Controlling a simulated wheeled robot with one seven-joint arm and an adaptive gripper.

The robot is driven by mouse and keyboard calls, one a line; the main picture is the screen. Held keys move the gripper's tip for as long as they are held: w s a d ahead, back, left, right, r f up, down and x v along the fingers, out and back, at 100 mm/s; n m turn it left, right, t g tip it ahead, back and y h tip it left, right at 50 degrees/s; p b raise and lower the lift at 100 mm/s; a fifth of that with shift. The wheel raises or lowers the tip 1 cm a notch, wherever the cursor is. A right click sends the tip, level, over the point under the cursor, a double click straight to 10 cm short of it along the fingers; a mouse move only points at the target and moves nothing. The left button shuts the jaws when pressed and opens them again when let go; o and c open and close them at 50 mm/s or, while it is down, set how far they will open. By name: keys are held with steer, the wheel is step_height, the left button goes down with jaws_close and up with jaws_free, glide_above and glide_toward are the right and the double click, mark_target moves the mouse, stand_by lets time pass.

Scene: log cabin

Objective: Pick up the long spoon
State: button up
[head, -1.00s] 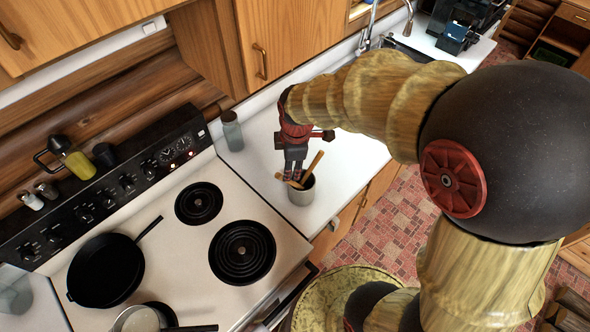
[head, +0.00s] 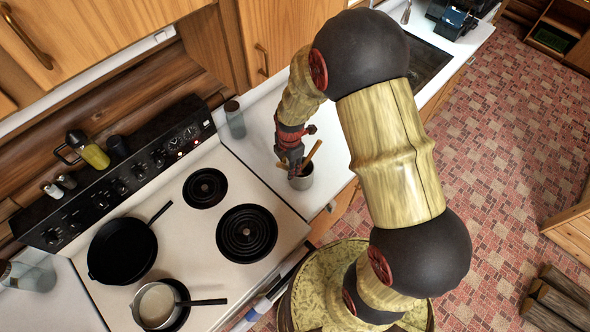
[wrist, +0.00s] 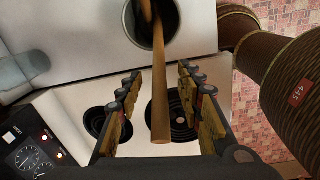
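A grey utensil pot (head: 303,180) stands on the white counter right of the stove, with wooden handles sticking out. One handle (head: 313,151) leans up to the right in the head view. In the wrist view, a long wooden handle (wrist: 159,90), likely the long spoon's, comes out of the pot (wrist: 134,38) toward the camera. A second handle (wrist: 146,10) shows behind it. Spoon bowls are hidden in the pot. My gripper (head: 292,168) is at the pot's rim. In the wrist view my gripper (wrist: 161,76) is open, its fingers either side of the long handle, with gaps.
The stove (head: 190,248) is left of the pot, with a black frying pan (head: 122,250) and a saucepan (head: 158,305). A glass jar (head: 235,122) stands behind the pot near the wall. Wooden cabinets overhang the back. Counter to the right toward the sink is clear.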

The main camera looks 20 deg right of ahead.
step_height(320, 180, down, 2)
steer(key=shift+w, duration=0.15)
steer(key=c, duration=0.3)
jaws_close()
